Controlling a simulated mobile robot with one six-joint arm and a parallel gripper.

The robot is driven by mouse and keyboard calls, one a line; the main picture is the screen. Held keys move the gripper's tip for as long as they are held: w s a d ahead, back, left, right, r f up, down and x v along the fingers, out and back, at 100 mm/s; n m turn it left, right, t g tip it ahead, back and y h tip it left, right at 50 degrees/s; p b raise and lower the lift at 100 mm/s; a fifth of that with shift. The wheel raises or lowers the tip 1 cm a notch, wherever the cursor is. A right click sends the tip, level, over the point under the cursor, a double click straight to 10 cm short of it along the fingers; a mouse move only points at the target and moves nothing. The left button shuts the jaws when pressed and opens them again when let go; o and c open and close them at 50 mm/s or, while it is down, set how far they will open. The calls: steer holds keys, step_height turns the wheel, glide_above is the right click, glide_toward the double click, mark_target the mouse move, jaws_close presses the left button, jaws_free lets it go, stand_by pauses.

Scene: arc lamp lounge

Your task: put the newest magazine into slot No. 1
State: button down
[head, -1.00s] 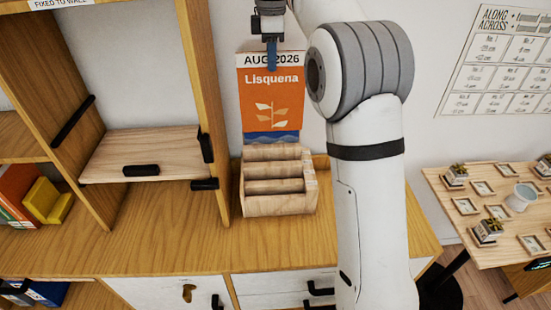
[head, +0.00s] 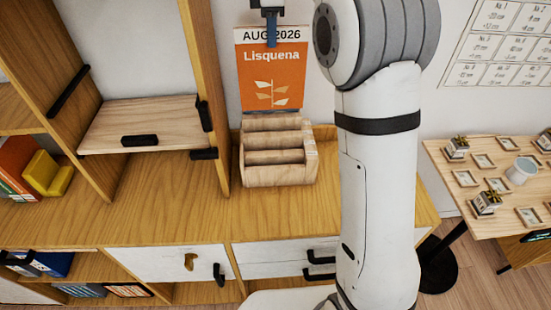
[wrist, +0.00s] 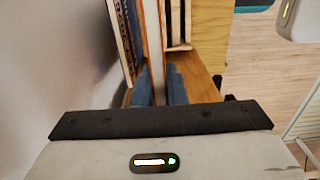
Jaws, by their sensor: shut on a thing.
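The orange magazine (head: 272,82), marked "AUG 2026" and "Lisquena", hangs upright in my gripper (head: 271,42), whose blue fingers are shut on its top edge. It also shows edge-on between the fingers in the wrist view (wrist: 154,45). The wooden slotted rack (head: 278,176) stands on the cabinet top directly below the magazine. No slot number is readable.
A tall wooden shelf post (head: 205,90) stands close to the left of the rack. A yellow object (head: 46,175) and books are at far left. A side table (head: 470,205) with small items is at right. The cabinet top (head: 130,215) is clear at front left.

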mark_target(274, 71)
steer(key=s+f+b, duration=0.2)
steer(key=s+f, duration=0.4)
steer(key=s, duration=0.1)
step_height(274, 71, down, 17)
steer(key=shift+p, duration=0.35)
steer(key=shift+d+f, duration=0.1)
steer(key=shift+f, duration=0.05)
steer(key=c, duration=1.9)
jaws_free()
steer(key=shift+f, duration=0.1)
steer(key=shift+c, duration=0.2)
steer(key=o, duration=0.5)
steer(key=shift+c, duration=0.2)
